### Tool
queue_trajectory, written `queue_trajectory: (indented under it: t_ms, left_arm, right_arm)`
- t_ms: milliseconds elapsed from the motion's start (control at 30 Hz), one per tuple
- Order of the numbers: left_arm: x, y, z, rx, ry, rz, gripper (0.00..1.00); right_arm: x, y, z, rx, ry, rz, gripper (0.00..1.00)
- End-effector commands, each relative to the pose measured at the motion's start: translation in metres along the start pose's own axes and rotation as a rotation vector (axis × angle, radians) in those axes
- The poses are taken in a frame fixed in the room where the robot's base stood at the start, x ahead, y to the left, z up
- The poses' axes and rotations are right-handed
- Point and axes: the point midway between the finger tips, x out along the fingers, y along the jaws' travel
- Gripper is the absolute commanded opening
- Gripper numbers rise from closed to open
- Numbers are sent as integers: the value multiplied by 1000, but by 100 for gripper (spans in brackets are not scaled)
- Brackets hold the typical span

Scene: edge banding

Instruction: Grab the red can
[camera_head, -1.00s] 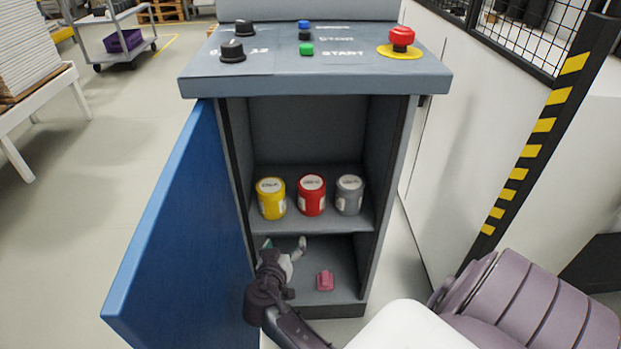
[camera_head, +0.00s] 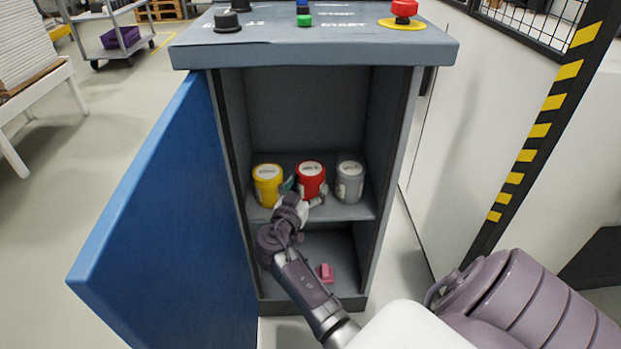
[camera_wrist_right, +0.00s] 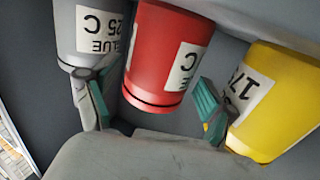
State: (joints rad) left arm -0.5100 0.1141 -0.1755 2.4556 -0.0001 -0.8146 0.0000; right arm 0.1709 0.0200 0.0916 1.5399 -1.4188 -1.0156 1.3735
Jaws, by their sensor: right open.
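The red can (camera_head: 310,178) stands upright on the cabinet's upper shelf (camera_head: 340,211), between the yellow can (camera_head: 267,184) and the grey can (camera_head: 349,181). My right gripper (camera_head: 301,190) is at the front of the red can, open. In the right wrist view the red can (camera_wrist_right: 164,58) lies between the tips of my open gripper (camera_wrist_right: 152,102), one finger on each side. The left finger is close to the grey can (camera_wrist_right: 90,32), the right finger close to the yellow can (camera_wrist_right: 272,105). Contact with the red can is not clear. My left gripper is not in view.
The blue cabinet door (camera_head: 165,220) stands open on the left. A pink object (camera_head: 324,272) lies on the lower shelf. The control panel (camera_head: 330,45) with buttons overhangs the cabinet. The neighbouring cans leave little room for the fingers.

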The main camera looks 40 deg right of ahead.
Motion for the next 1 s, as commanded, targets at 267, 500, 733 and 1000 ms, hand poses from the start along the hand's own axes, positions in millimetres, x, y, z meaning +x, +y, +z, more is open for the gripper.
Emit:
queue_trajectory:
  t_ms: [267, 500, 733, 1000]
  left_arm:
    - [2, 2, -14, 0, 76, 4, 40]
    - [2, 2, -14, 0, 79, 5, 40]
    - [2, 2, -14, 0, 78, 5, 40]
    - [2, 2, -14, 0, 78, 5, 40]
  right_arm:
    - [34, 0, 2, 0, 1, 0, 84]
    - [35, 0, 2, 0, 0, 0, 84]
    - [35, 0, 2, -1, 0, -1, 46]
    - [35, -1, 1, 0, 3, -1, 22]
